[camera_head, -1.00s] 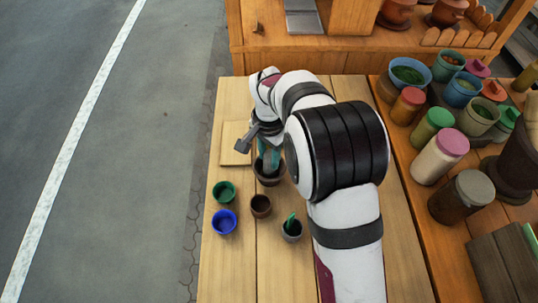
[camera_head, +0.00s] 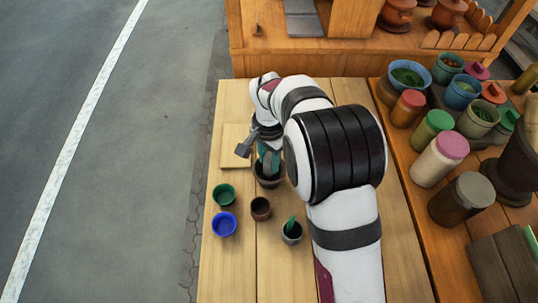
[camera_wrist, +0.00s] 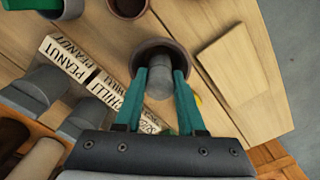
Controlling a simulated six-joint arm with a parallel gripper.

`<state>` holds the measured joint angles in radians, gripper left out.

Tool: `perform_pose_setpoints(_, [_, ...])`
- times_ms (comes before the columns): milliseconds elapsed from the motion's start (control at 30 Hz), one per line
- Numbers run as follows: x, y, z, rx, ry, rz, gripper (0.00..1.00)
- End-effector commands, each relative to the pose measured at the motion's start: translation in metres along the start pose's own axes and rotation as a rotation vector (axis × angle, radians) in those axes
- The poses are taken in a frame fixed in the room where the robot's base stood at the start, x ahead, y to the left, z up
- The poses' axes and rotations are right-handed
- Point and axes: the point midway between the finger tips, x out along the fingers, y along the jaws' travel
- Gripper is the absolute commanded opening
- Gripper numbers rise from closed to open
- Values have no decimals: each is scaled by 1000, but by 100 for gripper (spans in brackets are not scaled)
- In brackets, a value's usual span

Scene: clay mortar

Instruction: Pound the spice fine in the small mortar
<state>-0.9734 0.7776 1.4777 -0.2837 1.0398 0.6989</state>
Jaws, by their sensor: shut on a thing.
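The small brown mortar (camera_head: 268,182) stands on the light wooden table, left of my arm, and shows from above in the wrist view (camera_wrist: 137,58). My gripper (camera_wrist: 161,78) is shut on a grey pestle (camera_wrist: 159,84), one teal finger on each side of it. The pestle (camera_head: 270,164) points down over the mortar's mouth; its lower end is hidden, so I cannot tell whether it touches the bottom. No spice can be made out inside the mortar.
A green bowl (camera_head: 224,194), a blue bowl (camera_head: 224,223), a brown cup (camera_head: 260,208) and a grey cup (camera_head: 291,234) with a green thing in it stand nearer. A thin wooden board (camera_head: 236,146) lies left of the mortar. Lettered wooden blocks (camera_wrist: 62,58) and several jars stand at the side.

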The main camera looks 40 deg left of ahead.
Motion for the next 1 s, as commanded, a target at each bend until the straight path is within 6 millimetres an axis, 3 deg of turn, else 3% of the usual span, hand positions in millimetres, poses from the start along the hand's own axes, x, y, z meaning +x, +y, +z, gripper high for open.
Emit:
perform_pose_setpoints(467, [0, 0, 0, 0, 0, 0, 0])
perform_pose_setpoints(733, [-19, 0, 0, -1, 0, -1, 0])
perform_pose_setpoints(1000, [-23, 0, 0, 0, 0, -1, 0])
